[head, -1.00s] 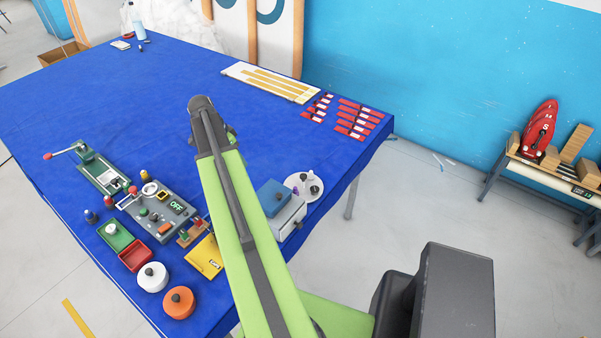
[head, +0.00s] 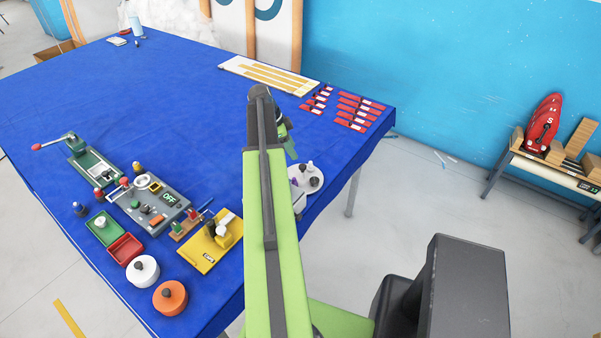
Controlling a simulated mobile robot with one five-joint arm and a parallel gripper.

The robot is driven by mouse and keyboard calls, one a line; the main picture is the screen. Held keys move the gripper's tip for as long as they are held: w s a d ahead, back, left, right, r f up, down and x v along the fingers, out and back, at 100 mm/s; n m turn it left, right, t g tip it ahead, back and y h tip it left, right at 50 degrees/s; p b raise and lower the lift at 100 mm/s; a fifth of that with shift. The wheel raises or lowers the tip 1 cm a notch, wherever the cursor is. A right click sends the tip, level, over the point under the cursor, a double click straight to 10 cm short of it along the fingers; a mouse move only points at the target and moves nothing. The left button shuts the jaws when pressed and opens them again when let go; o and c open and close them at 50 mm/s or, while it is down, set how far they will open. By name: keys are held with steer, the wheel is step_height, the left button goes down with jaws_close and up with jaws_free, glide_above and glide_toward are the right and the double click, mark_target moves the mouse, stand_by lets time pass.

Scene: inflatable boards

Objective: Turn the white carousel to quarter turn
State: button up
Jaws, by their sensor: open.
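The white carousel (head: 297,187) is a round white disc near the right edge of the blue table. Several small items stand on it, among them a white one, a dark one and a purple one. My arm hides its left side. My gripper (head: 289,146) is at the far end of the green arm, above and behind the carousel in the picture. It is mostly hidden by the arm, with a dark and green part showing. It is open and appears apart from the carousel.
A yellow board (head: 210,247), a grey control box (head: 150,210), a white round pot (head: 142,271) and an orange one (head: 170,297) stand at the front left. Red pieces (head: 350,122) lie at the back right. The table's middle is clear.

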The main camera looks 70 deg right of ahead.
mark_target(302, 166)
steer(key=b+x, duration=0.7)
steer(key=x, duration=0.2)
steer(key=shift+f, duration=0.2)
steer(key=shift+r, duration=0.1)
jaws_close()
stand_by(0.7)
